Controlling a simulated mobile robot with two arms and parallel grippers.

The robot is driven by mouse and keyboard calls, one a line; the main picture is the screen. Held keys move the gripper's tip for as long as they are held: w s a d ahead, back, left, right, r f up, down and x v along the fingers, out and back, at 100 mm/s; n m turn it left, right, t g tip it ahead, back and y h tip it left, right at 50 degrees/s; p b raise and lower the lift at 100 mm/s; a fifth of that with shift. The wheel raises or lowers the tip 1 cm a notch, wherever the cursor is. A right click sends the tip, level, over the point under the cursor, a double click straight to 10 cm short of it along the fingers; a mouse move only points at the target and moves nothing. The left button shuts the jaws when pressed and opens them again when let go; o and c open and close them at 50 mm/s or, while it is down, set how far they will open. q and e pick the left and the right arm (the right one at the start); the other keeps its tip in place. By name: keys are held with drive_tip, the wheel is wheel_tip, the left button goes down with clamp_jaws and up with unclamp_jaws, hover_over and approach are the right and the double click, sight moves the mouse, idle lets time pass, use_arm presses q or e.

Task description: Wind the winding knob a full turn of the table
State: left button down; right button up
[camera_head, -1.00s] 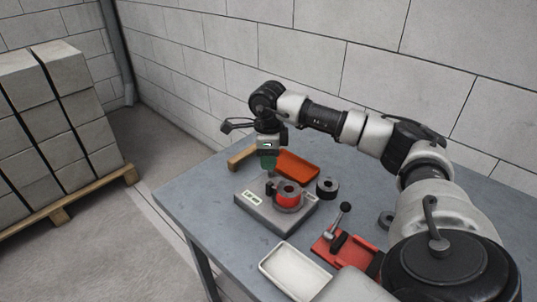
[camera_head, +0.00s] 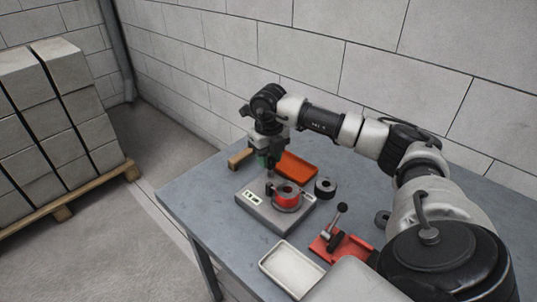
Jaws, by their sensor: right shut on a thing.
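A grey winding fixture (camera_head: 262,213) with a small label plate stands on the table. A red round part (camera_head: 287,196) with a dark centre sits on top of it, with a dark piece beside it. My right gripper (camera_head: 268,172) points down at the back left of the fixture, beside the red part. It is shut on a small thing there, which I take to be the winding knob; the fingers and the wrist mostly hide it. My left gripper is not in view.
An orange tray (camera_head: 298,167) and a black ring (camera_head: 325,187) lie behind the fixture. A red clamp with a black-knobbed lever (camera_head: 337,222) and a white tray (camera_head: 290,268) lie in front. A wooden block (camera_head: 240,159) is at the back edge. The table's left part (camera_head: 205,190) is clear.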

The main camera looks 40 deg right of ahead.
sight(271, 158)
drive_tip(key=m, duration=0.2)
drive_tip(key=m+p, duration=0.1)
drive_tip(key=m, duration=0.2)
drive_tip(key=shift+d+r+m, duration=0.15)
drive_tip(key=shift+m, duration=0.15)
drive_tip(key=m+p, duration=0.1)
drive_tip(key=m, duration=0.3)
drive_tip(key=shift+s+d+m+p, duration=0.1)
drive_tip(key=shift+m+p, duration=0.3)
drive_tip(key=o, duration=0.9)
wheel_tip(271, 158, up, 11)
drive_tip(key=shift+f+b, duration=0.15)
drive_tip(key=shift+b, duration=0.15)
